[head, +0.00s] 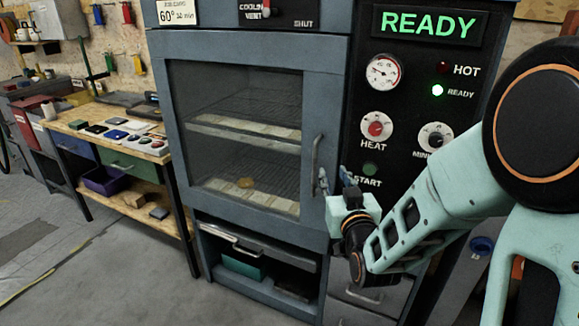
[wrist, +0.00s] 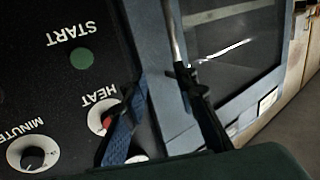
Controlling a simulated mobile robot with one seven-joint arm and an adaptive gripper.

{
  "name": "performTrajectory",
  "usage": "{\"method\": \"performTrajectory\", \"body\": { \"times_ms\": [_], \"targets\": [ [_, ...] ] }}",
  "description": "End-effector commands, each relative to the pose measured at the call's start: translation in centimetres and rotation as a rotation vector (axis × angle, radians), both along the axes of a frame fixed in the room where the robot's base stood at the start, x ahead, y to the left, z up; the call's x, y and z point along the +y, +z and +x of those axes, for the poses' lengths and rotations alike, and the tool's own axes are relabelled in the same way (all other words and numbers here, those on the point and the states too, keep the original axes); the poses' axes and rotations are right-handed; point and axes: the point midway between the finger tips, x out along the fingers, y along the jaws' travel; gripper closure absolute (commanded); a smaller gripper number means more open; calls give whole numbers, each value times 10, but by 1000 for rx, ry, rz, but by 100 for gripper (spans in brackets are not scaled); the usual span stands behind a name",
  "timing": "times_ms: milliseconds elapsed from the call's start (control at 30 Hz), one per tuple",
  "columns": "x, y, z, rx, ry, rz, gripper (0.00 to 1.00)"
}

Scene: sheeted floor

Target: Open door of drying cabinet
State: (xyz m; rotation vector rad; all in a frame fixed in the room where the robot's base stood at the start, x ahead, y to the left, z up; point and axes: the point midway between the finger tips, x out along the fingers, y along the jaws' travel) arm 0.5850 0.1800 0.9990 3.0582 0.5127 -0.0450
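The drying cabinet (head: 335,110) is grey-blue, with a framed glass door (head: 245,135) that is shut. Wire shelves show through the glass. A vertical bar handle (head: 316,165) is on the door's right edge; it also shows in the wrist view (wrist: 173,32). My gripper (head: 334,173) is just right of the handle's lower part, its two dark fingers apart and nothing seen held between them. In the wrist view my gripper (wrist: 163,72) has one finger overlapping the handle's end and the other over the control panel. I cannot tell whether the finger touches the handle.
The black control panel (head: 408,110) right of the door has a lit READY sign (head: 428,24), knobs and a START button (head: 370,169) close to my gripper. A wooden workbench (head: 120,138) stands at the left. The floor (head: 130,260) in front is clear.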

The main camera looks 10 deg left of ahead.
Motion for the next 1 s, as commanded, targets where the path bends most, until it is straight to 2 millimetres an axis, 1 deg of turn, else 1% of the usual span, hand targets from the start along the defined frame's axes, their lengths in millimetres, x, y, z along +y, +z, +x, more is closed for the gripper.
{"method": "performTrajectory", "body": {
  "times_ms": [33,133,267,367,600,700,833,1000],
  "targets": [
    [6,0,-3,-9,15,21,73],
    [14,4,-5,-22,34,44,73],
    [19,5,4,-22,38,48,73],
    [24,6,18,-22,37,48,73],
    [40,5,58,-22,37,46,73],
    [45,5,72,-21,37,46,73],
    [51,5,85,-21,37,45,73],
    [54,5,93,-22,37,44,73]
  ]
}}
